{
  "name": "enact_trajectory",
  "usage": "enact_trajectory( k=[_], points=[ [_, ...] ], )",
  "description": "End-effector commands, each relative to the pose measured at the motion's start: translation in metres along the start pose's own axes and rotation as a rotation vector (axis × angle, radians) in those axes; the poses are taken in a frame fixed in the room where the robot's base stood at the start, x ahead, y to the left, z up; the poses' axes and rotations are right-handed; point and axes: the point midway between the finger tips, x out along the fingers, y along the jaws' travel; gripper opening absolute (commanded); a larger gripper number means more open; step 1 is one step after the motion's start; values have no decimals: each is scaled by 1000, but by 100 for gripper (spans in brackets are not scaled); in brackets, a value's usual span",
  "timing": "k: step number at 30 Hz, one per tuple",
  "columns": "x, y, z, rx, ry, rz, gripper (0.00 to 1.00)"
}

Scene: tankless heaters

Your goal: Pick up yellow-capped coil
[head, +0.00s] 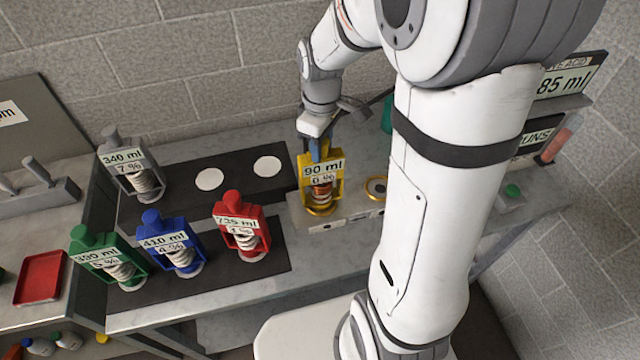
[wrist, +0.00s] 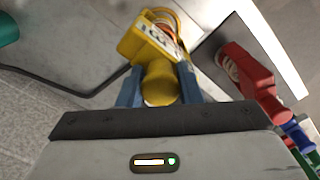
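The yellow-capped coil (head: 335,190) stands upright in a gold ring on the right-hand beige base, labelled 90 ml, with a copper-coloured coil inside its yellow frame. In the wrist view the yellow-capped coil (wrist: 140,45) lies beyond the fingers, with its yellow cap between them. My gripper (head: 319,150) reaches down onto it from above. In the wrist view the two blue fingers of my gripper (wrist: 160,88) lie against both sides of the cap, with no clear gap. The underside of the coil's seat is hidden.
Red (head: 241,225), blue (head: 167,243) and green (head: 103,258) coils stand on the front dark mat. A grey coil (head: 130,165) stands on the back dark block beside two empty white discs. An empty gold-ringed seat (head: 376,187) is right of the yellow coil. A wall closes off the back.

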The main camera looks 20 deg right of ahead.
Motion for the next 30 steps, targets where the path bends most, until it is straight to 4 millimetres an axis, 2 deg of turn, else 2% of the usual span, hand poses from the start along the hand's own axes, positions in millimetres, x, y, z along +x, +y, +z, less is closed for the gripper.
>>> enact_trajectory(
  k=[2, 11, 30],
  points=[
    [0, 0, 0, 0, 0, 0, 25],
    [0, 0, 0, -1, 0, 0, 1],
    [0, 0, -1, -2, 0, 0, 0]
  ],
)
